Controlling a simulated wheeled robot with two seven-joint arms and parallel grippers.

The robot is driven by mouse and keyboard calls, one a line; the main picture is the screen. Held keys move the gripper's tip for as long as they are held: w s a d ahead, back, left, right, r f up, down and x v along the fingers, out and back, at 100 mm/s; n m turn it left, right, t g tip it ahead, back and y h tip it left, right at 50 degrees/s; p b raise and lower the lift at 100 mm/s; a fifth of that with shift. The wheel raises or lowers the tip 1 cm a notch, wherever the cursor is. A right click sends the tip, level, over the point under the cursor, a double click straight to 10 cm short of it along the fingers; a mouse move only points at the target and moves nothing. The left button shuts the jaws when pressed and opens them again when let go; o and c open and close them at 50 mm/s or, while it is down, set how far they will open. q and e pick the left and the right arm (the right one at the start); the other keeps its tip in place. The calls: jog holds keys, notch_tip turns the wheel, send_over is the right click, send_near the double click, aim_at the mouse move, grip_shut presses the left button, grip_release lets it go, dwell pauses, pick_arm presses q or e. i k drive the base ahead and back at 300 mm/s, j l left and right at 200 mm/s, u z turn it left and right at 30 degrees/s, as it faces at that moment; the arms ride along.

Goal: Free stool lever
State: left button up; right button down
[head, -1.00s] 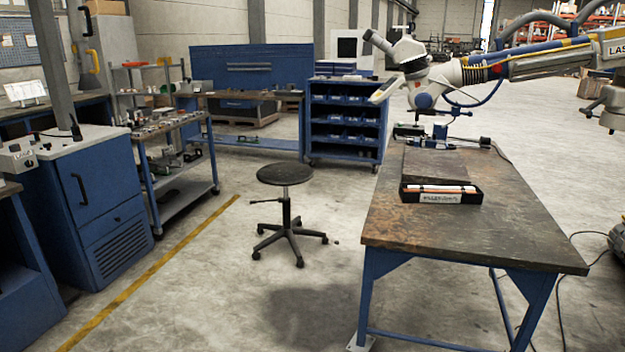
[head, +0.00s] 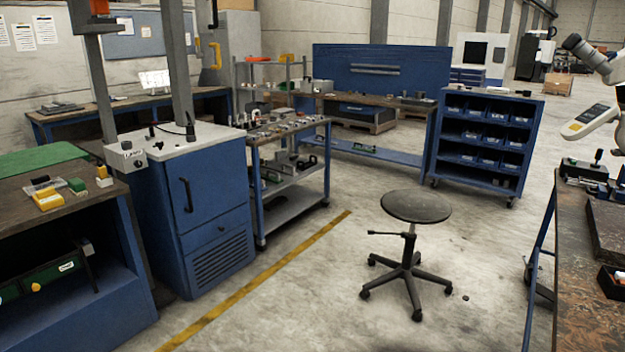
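A stool (head: 416,206) with a round dark seat stands upright on the floor, right of centre in the head view. Its black base has several legs with castors. A thin lever (head: 385,233) sticks out to the left from the column just under the seat. I cannot tell whether anything jams the lever. A small dark object (head: 465,297) lies on the floor close to the right of the base. Neither of my grippers is in view.
The floor around the stool is open, with a yellow line (head: 260,282) on the left.

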aim_at(372, 232)
jog(key=i, duration=1.8)
jog(key=i+j+z, duration=0.2)
jog(key=i, duration=0.35)
jog(key=i+j+z, duration=0.15)
jog(key=i, duration=0.35)
jog(key=i+j+z, duration=0.2)
jog(key=i, duration=0.35)
jog(key=i+j+z, duration=0.2)
jog(key=i, duration=0.3)
jog(key=j, duration=0.1)
